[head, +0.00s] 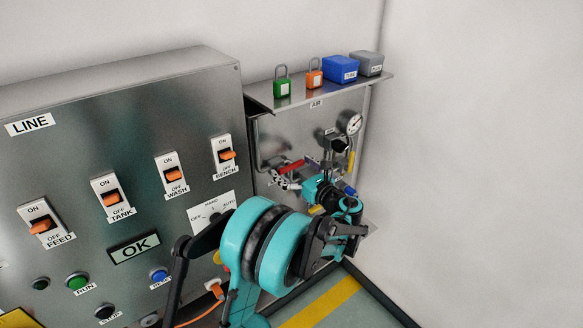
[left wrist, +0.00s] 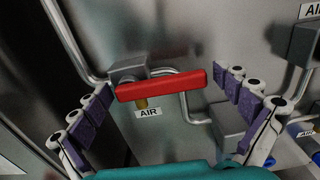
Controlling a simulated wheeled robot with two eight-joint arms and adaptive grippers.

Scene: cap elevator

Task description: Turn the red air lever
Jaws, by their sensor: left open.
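The red air lever (left wrist: 162,86) lies nearly level across the middle of the left wrist view, on a grey valve body with an AIR label under it. It also shows in the head view (head: 291,166), on the metal panel below the shelf. My left gripper (left wrist: 172,92) is open, with one purple-padded finger to the left of the lever and the other to its right. Neither finger appears to touch it. In the head view my left gripper (head: 300,180) is close to the lever, partly hidden by my arm. My right gripper is not in view.
A grey LINE control cabinet (head: 120,80) with several switches stands left of the panel. A shelf (head: 330,88) above holds green and orange padlocks and two boxes. A pressure gauge (head: 350,122) and pipes are right of the lever. A white wall closes off the right.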

